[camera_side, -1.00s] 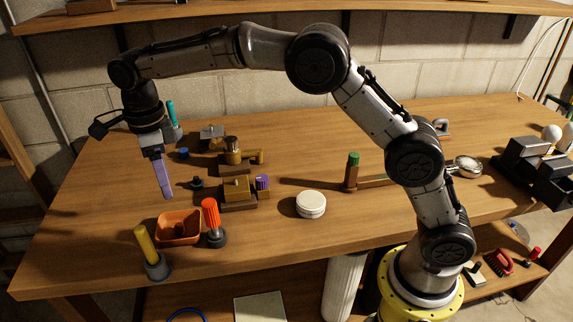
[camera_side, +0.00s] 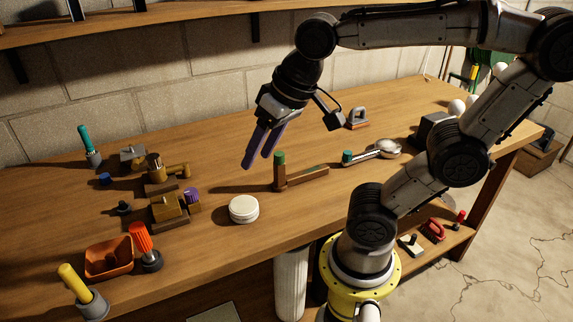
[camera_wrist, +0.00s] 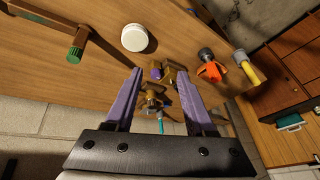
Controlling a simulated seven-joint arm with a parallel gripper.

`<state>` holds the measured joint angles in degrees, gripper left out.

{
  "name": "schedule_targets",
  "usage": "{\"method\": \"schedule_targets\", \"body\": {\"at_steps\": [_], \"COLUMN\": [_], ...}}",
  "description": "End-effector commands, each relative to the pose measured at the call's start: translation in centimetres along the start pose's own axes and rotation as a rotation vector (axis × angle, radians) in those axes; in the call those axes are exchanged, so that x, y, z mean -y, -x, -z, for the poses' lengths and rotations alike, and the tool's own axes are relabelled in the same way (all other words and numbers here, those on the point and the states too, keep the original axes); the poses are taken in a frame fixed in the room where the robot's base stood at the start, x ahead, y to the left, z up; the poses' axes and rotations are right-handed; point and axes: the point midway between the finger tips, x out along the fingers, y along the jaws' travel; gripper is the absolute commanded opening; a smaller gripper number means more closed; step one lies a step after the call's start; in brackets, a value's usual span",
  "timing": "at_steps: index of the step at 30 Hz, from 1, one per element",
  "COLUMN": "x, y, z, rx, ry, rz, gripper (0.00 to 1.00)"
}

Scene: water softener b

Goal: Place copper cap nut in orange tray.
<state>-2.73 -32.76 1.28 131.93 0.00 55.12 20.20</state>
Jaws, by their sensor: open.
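The orange tray (camera_side: 122,267) stands at the front left of the table in the side view. A small dark brownish shape lies inside it; I cannot tell surely whether this is the copper cap nut. No other thing is clearly a copper cap nut. My gripper (camera_side: 257,163) is open and appears empty, its two purple fingers apart, pointing down above the table behind the white round tub, well to the right of the tray. In the wrist view, the open fingers (camera_wrist: 160,72) frame the brass fittings, with nothing held between them.
An orange-handled tool (camera_side: 142,238) and a yellow-handled one (camera_side: 73,282) flank the tray. Brass valve blocks (camera_side: 166,207) stand behind. A white tub (camera_side: 244,209), a green-topped post (camera_side: 279,170) and a steel-headed tool (camera_side: 388,148) are nearer my gripper. The front middle table is clear.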

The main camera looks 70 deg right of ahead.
Motion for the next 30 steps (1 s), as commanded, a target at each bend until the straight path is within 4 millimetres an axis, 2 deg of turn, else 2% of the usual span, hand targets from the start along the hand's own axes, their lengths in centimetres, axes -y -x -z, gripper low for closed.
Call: {"method": "schedule_targets", "body": {"at_steps": [1,3,7,30], "x": [-0.9,-1.7,-2.5,-2.6], "y": [-0.1,-0.3,-0.8,-0.9], "z": [-1.5,-3.0,-4.5,-4.9], "rx": [-0.023,-0.044,-0.066,-0.068], "ry": [0.076,0.172,0.279,0.310], "rz": [0.000,-0.002,-0.008,-0.010], "gripper": [0.55,0.55,0.55,0.55]}}
